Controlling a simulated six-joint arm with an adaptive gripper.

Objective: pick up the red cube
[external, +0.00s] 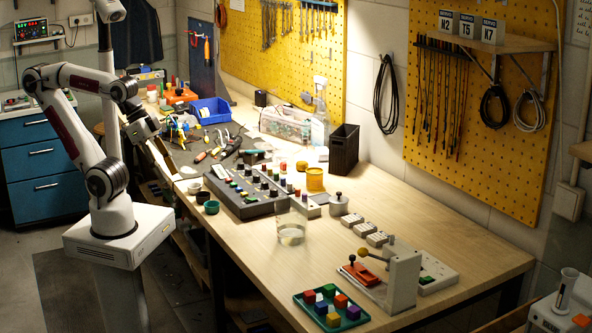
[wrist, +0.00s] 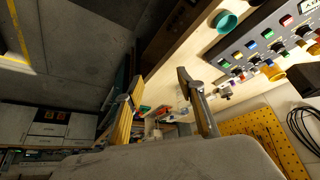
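The red cube (external: 310,297) sits in the dark green tray (external: 353,325) at the bench's near front edge, with several green, purple and yellow cubes around it. I do not make out the red cube or the tray in the wrist view. My gripper (external: 158,138) is raised near the bench's left edge, far from the tray. In the wrist view my gripper (wrist: 160,76) has its two fingers apart, with nothing between them.
A grey control panel (external: 247,205) with coloured knobs lies mid-bench; it also shows in the wrist view (wrist: 252,45). A glass beaker (external: 291,230) stands between panel and tray. A grey fixture with a red clamp (external: 362,274) stands just behind the tray. Bare wood lies left of the beaker.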

